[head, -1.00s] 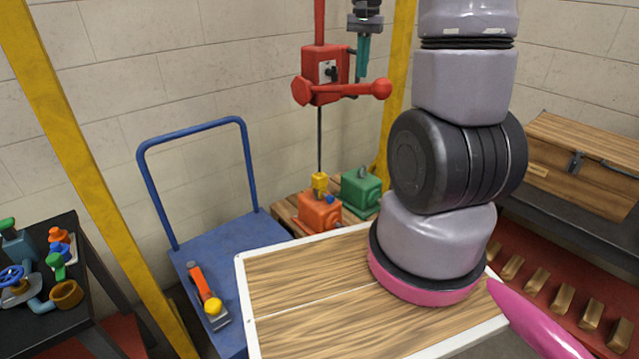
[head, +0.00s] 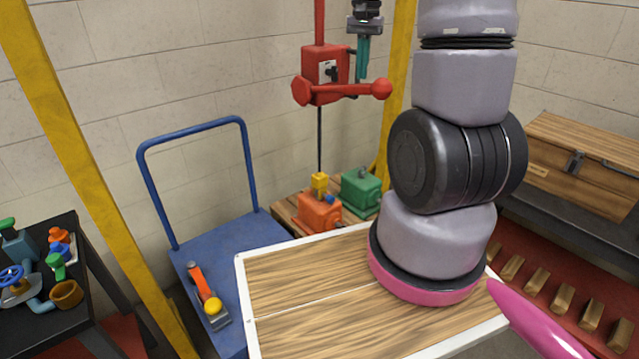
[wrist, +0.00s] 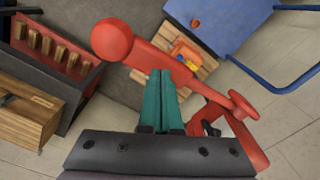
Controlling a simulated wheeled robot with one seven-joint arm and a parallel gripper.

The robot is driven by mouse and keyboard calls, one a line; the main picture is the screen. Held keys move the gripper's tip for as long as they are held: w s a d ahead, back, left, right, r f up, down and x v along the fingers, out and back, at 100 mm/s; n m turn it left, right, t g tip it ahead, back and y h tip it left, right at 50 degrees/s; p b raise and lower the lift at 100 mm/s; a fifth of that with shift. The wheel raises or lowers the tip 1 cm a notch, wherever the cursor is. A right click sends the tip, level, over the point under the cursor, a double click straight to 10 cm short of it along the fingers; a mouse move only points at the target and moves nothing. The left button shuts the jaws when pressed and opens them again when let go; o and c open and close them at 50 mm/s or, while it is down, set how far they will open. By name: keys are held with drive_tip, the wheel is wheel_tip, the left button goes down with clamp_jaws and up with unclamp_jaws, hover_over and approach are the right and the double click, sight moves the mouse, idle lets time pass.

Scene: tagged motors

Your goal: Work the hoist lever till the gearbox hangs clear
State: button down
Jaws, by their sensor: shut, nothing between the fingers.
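The red hoist (head: 325,68) hangs in the middle of the head view. Its red lever (head: 345,91) lies nearly level, with a ball at its right end; the lever also crosses the wrist view (wrist: 165,62). A thin line runs down from the hoist to a yellow hook block (head: 319,183) at the top of the orange gearbox (head: 319,213). The gearbox appears to rest on a wooden pallet (head: 283,212); any gap beneath is not visible. My gripper (head: 362,76) has its teal fingers (wrist: 161,73) shut and empty, just above the lever near its ball end; contact is unclear.
A green motor (head: 361,189) stands right beside the orange gearbox. A blue cart (head: 235,245) is to the left, with a tool on it. Yellow posts (head: 85,160) flank the hoist. A wooden chest (head: 580,155) stands at the right.

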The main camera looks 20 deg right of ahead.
drive_tip(key=shift+f, duration=0.9)
drive_tip(key=shift+f, duration=0.1)
drive_tip(key=shift+s+d+f, duration=0.1)
drive_tip(key=shift+s+f, duration=0.1)
drive_tip(key=shift+f, duration=0.7)
drive_tip(key=shift+s+f, duration=0.15)
drive_tip(key=shift+f, duration=0.75)
drive_tip(key=shift+s+d+f, duration=0.1)
drive_tip(key=shift+s+f, duration=0.1)
drive_tip(key=shift+f, duration=0.8)
drive_tip(key=shift+f, duration=2.7)
